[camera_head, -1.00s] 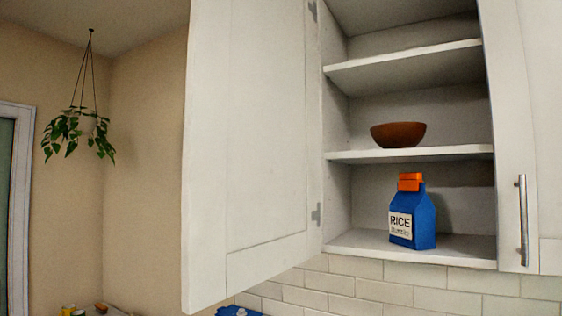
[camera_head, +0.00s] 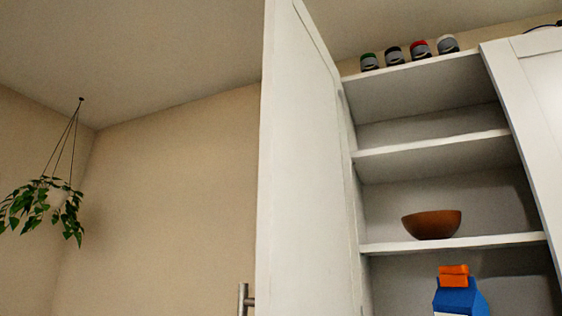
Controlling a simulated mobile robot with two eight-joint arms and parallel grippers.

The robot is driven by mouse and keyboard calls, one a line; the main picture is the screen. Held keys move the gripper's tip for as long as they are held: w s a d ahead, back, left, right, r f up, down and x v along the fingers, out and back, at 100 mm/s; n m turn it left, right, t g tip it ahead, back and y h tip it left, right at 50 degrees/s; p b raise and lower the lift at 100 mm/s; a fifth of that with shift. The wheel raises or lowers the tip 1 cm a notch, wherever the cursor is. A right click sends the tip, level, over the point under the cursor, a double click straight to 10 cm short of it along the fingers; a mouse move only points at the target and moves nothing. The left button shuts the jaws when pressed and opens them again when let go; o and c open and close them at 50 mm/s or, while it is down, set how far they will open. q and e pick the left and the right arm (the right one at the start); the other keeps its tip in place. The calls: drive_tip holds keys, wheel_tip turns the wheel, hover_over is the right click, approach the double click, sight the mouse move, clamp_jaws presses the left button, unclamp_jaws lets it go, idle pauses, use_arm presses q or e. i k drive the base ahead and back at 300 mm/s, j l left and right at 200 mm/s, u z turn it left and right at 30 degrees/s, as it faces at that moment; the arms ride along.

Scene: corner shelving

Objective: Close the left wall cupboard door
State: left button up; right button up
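The left wall cupboard door (camera_head: 305,180) stands wide open, swung out toward me on its right-hand hinge side. Part of its metal handle (camera_head: 245,300) shows at the lower left, past the door's outer edge. The door's lower end is out of frame. The open cupboard has white shelves (camera_head: 440,150) to the right of the door. A brown bowl (camera_head: 431,224) sits on one shelf, and a blue carton with an orange cap (camera_head: 459,293) stands below it, cut off by the frame. Neither of my grippers is in view.
Several small jars with coloured lids (camera_head: 417,49) stand on top of the cupboard. Another white door (camera_head: 535,100) is at the right. A hanging plant (camera_head: 45,205) is at the far left. The space between plant and door shows only bare wall.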

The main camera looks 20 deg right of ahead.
sight(307, 263)
drive_tip(key=i+j+z, duration=0.3)
drive_tip(key=j, duration=0.35)
drive_tip(key=i+j+z, duration=0.1)
drive_tip(key=j+z, duration=0.1)
drive_tip(key=z, duration=0.85)
drive_tip(key=j+z, duration=0.15)
drive_tip(key=z, duration=0.35)
